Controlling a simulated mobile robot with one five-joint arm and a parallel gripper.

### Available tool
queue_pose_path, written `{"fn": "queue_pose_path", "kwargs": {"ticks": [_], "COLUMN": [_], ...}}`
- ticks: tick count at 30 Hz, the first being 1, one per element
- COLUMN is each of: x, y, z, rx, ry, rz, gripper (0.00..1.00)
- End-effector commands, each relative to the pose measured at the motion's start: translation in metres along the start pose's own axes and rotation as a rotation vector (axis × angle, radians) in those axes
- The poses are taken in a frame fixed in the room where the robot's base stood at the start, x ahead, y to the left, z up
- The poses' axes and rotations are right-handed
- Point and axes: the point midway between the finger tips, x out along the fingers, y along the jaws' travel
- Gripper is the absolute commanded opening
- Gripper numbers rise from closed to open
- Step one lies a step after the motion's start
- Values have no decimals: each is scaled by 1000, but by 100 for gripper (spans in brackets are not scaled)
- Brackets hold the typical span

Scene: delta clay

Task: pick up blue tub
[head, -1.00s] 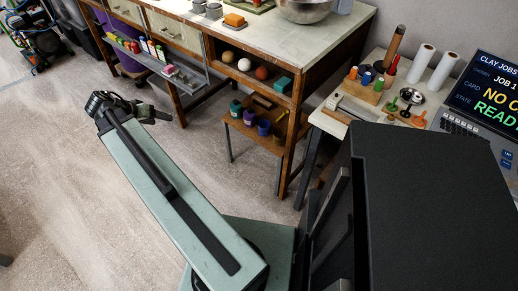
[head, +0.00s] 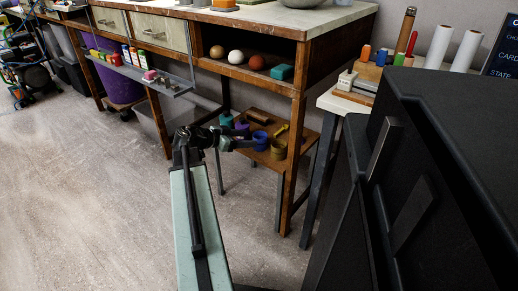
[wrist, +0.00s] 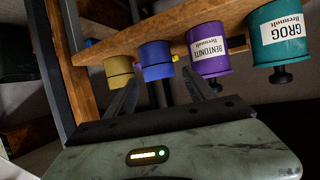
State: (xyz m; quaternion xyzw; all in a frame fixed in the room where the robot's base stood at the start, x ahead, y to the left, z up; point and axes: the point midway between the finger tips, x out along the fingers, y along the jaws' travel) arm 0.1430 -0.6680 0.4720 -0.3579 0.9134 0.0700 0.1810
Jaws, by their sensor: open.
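The blue tub (wrist: 156,62) is near the middle of the wrist view, ahead of my gripper and between the lines of its two fingers. It also shows in the head view (head: 261,140), on the low wooden shelf, partly hidden by the gripper. My gripper (wrist: 163,88) is open and empty, and its fingers point towards the blue tub. I cannot tell whether they reach around it. In the head view my gripper (head: 246,142) is at the left front of the shelf.
A yellow tub (wrist: 118,68) is left of the blue one; a purple BENTONITE tub (wrist: 207,49) and a teal GROG tub (wrist: 279,34) are to its right. The wooden shelf (head: 294,133) stands under the workbench, whose front leg (head: 290,185) is nearby. Open floor (head: 90,190) lies left.

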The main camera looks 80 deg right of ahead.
Motion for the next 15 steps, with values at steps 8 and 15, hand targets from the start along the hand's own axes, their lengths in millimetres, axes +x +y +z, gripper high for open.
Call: {"fn": "queue_pose_path", "kwargs": {"ticks": [8, 15], "x": [23, 57], "y": [0, 2], "z": [1, 9], "rx": [-1, 0], "ry": [-1, -2], "rz": [-1, 2], "gripper": [63, 63]}}
